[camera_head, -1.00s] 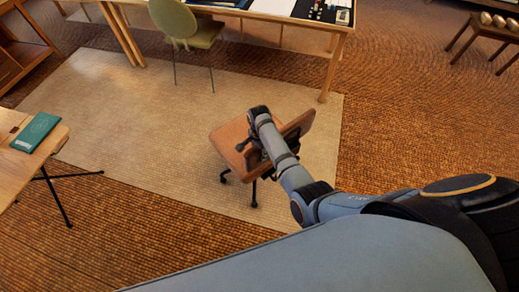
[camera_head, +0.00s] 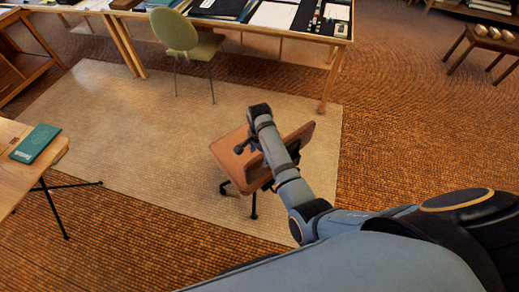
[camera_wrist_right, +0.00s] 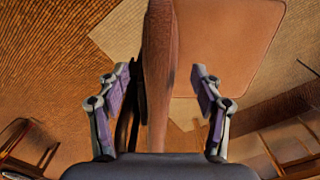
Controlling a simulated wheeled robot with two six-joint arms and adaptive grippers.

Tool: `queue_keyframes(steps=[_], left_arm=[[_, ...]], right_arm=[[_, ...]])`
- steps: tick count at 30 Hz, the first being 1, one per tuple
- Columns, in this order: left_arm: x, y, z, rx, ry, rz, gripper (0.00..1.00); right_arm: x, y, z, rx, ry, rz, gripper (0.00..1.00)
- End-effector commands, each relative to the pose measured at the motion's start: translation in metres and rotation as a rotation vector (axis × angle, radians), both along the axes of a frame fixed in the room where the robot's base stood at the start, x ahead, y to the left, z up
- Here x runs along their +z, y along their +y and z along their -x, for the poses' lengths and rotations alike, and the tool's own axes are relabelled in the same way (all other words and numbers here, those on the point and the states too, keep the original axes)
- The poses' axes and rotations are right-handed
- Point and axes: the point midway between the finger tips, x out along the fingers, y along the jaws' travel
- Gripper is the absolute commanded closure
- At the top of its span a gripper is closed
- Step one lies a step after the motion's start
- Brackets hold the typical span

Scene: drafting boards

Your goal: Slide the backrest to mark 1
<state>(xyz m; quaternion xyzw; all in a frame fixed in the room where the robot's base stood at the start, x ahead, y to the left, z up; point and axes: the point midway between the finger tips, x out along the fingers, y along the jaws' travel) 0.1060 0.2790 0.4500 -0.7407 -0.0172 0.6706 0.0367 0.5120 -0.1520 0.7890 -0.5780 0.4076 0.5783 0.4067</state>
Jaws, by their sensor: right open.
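A swivel chair with a tan-brown seat (camera_head: 229,163) stands on the pale rug. Its brown backrest (camera_head: 302,137) rises on the right side of the seat, partly behind my right arm. My right gripper (camera_head: 246,147) is at the backrest, over the seat. In the right wrist view, the backrest (camera_wrist_right: 158,45) is seen edge-on, upright between the fingers of my open right gripper (camera_wrist_right: 159,82). There is a gap on both sides, narrower at the left finger. The seat (camera_wrist_right: 230,45) lies beyond. No mark 1 can be made out. My left gripper is not in view.
A green chair (camera_head: 178,32) stands at a long desk (camera_head: 337,52) at the back. A wooden table (camera_head: 40,160) with a teal book (camera_head: 36,143) is at the left. A low stool (camera_head: 487,42) is at the far right. The rug (camera_head: 130,125) left of the swivel chair is clear.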

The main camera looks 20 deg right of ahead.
Motion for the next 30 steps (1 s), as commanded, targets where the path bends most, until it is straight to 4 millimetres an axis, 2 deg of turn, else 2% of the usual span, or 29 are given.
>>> queue_keyframes(steps=[1, 4, 10, 26, 28, 30], left_arm=[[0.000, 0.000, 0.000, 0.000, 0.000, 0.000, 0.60], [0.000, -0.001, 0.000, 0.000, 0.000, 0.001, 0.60], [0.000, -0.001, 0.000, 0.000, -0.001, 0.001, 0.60], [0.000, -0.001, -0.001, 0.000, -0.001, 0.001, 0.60], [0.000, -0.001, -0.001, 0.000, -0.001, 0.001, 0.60], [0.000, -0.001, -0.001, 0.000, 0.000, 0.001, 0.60]], right_arm=[[0.012, 0.001, -0.001, 0.000, -0.004, -0.001, 0.34], [0.032, 0.001, -0.001, 0.001, -0.002, -0.002, 0.34], [0.051, 0.000, 0.000, 0.001, 0.001, -0.001, 0.34], [0.052, 0.000, 0.001, 0.002, 0.001, -0.001, 0.34], [0.049, -0.005, 0.006, 0.025, -0.004, 0.002, 0.34], [0.040, -0.018, 0.021, 0.096, -0.023, 0.011, 0.34]])
